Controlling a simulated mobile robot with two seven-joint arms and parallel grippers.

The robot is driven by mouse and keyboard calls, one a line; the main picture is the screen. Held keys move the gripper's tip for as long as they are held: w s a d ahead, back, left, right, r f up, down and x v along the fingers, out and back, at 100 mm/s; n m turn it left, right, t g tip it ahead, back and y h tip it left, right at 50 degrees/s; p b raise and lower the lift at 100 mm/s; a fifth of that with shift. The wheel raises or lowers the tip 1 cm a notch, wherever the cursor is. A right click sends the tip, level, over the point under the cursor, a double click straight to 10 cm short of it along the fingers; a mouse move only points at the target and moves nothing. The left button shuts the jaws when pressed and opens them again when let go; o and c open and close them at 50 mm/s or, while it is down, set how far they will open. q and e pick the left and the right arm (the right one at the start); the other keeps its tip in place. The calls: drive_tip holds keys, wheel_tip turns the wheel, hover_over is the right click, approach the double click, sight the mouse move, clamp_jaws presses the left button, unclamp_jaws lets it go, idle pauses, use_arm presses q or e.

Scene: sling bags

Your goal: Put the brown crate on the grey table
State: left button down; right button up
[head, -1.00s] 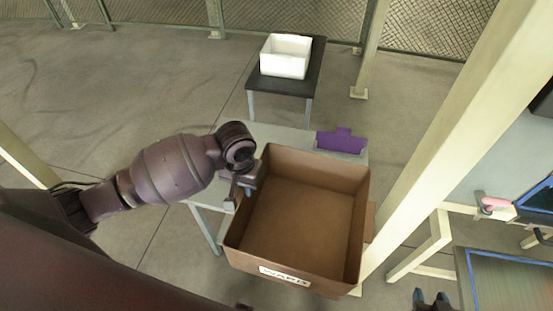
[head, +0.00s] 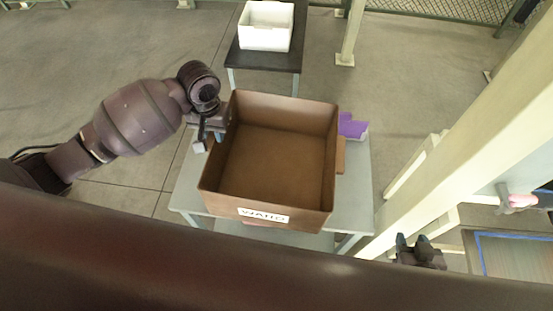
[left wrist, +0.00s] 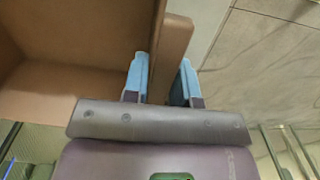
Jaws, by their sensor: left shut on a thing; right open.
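The brown crate (head: 268,217) is an open, empty box with a white label on its front wall. In the head view it is over the grey table (head: 356,190), covering most of its top; I cannot tell whether its bottom touches the table. My left gripper (head: 217,133) is shut on the crate's left side. In the left wrist view its blue fingertips (left wrist: 162,82) are on either side of a brown grip piece on the crate (left wrist: 175,45). My right gripper (head: 420,247) is open and empty, to the right of the table's front.
A purple object (head: 352,127) stands on the grey table behind the crate's right side. A dark table (head: 284,62) with a white bin (head: 265,27) is behind. A cream post (head: 470,145) rises close on the right. Open floor lies to the left.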

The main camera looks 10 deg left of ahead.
use_arm(q)
drive_tip(key=w+a+r+b, duration=0.3)
drive_tip(key=w+a+r, duration=0.3)
drive_tip(key=w+a, duration=0.15)
wheel_tip(320, 180, down, 20)
drive_tip(key=b, duration=0.3)
drive_tip(key=shift+w+r, duration=0.2)
drive_tip(key=shift+w, duration=0.25)
drive_tip(key=c, duration=0.9)
unclamp_jaws()
wheel_tip(320, 180, up, 12)
drive_tip(key=shift+a+r+p, duration=0.1)
drive_tip(key=shift+p, duration=0.8)
